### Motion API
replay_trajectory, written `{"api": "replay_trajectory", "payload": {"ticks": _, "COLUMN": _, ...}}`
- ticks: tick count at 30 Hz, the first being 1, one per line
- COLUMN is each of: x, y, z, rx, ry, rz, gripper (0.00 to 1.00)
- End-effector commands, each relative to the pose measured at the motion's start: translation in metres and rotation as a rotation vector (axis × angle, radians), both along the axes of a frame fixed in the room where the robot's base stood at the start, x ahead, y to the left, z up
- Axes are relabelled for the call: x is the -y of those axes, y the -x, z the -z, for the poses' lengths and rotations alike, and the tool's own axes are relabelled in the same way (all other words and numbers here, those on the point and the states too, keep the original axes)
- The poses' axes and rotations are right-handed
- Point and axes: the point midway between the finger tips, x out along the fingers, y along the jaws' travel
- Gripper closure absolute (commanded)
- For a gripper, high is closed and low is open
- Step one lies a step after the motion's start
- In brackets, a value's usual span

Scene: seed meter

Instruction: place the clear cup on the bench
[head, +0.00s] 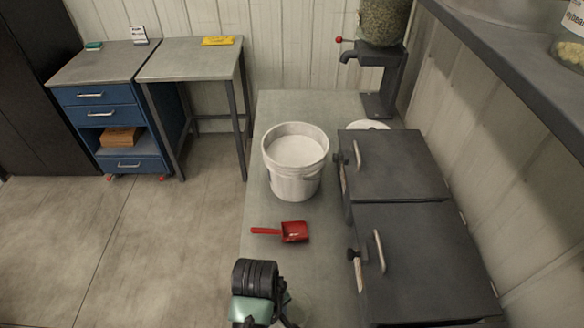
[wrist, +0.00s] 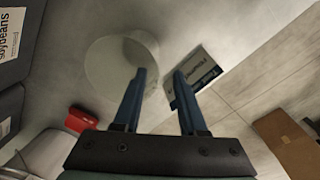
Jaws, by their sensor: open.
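The clear cup (wrist: 112,68) shows in the wrist view as a pale, see-through round shape on the grey bench. My gripper (wrist: 160,72) is open, its two blue fingers apart. The left finger overlaps the cup's right side in the picture; I cannot tell whether they touch.
A white bucket (head: 295,187) and a red scoop (head: 295,232) stand on the bench. Dark lidded bins (head: 395,165) line its right side. A printed card (wrist: 197,75) is beside the cup. A shelf (head: 500,65) overhangs at right. Bench surface left of the bins is partly clear.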

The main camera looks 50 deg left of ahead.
Motion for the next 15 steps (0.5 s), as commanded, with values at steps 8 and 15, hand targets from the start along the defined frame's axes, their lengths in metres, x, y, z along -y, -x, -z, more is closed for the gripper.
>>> {"api": "replay_trajectory", "payload": {"ticks": 8, "x": 0.002, "y": -0.008, "z": 0.035, "rx": -0.002, "ry": 0.001, "rz": 0.0, "gripper": 0.59}}
{"api": "replay_trajectory", "payload": {"ticks": 15, "x": 0.002, "y": -0.009, "z": 0.045, "rx": 0.0, "ry": -0.001, "rz": 0.001, "gripper": 0.59}}
